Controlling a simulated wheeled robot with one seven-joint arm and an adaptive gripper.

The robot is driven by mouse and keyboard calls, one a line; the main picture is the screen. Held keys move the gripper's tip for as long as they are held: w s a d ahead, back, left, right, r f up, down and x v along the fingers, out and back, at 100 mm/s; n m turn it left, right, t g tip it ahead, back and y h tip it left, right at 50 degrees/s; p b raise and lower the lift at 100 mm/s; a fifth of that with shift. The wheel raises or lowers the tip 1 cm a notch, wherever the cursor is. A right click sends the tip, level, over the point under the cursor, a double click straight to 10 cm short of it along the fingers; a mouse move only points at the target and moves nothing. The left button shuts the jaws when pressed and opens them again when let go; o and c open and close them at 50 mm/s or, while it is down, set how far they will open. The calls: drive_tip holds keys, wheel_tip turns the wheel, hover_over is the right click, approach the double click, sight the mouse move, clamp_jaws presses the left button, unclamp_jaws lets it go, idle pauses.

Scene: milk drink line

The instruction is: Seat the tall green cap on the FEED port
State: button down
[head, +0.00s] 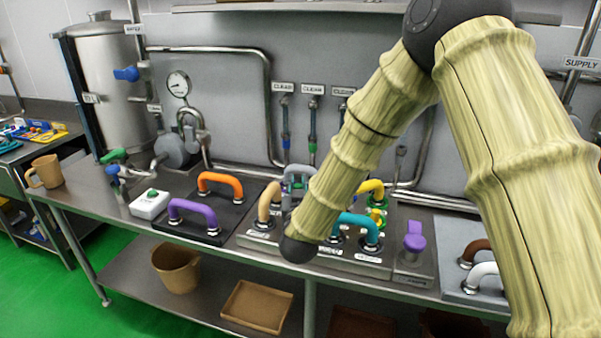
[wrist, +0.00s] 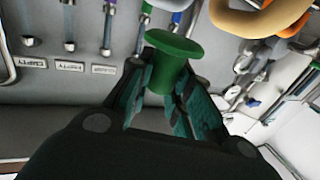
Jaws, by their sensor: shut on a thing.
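In the wrist view my gripper (wrist: 166,84) is shut on the tall green cap (wrist: 172,62). The cap has a wide round flange at one end and a narrower body between the fingers. In the head view my arm hides the gripper and the held cap. I cannot make out which port is FEED; the small labels on the grey port blocks (head: 352,264) are not readable. The cap appears apart from any port in the wrist view.
The bench carries an orange handle (head: 220,185), a purple handle (head: 192,215), a teal handle (head: 357,228), a yellow handle (head: 371,187) and a purple cap (head: 415,238). A white button box (head: 150,205) stands at left. Pipes run along the back wall.

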drive_tip(key=shift+w+a+r, duration=0.2)
drive_tip(key=shift+w+a, duration=0.1)
drive_tip(key=shift+a, duration=0.05)
drive_tip(key=shift+d+f+b, duration=0.2)
drive_tip(key=shift+f+b, duration=0.15)
drive_tip(key=shift+f, duration=0.25)
drive_tip(key=shift+d+f+b, duration=0.2)
drive_tip(key=shift+f+b, duration=0.15)
drive_tip(key=shift+f, duration=0.2)
drive_tip(key=shift+a+f+b, duration=0.1)
drive_tip(key=shift+f+b, duration=2.65)
drive_tip(key=shift+f, duration=2.2)
drive_tip(key=c, duration=1.2)
unclamp_jaws()
drive_tip(key=shift+c, duration=0.2)
drive_tip(key=shift+s, duration=0.1)
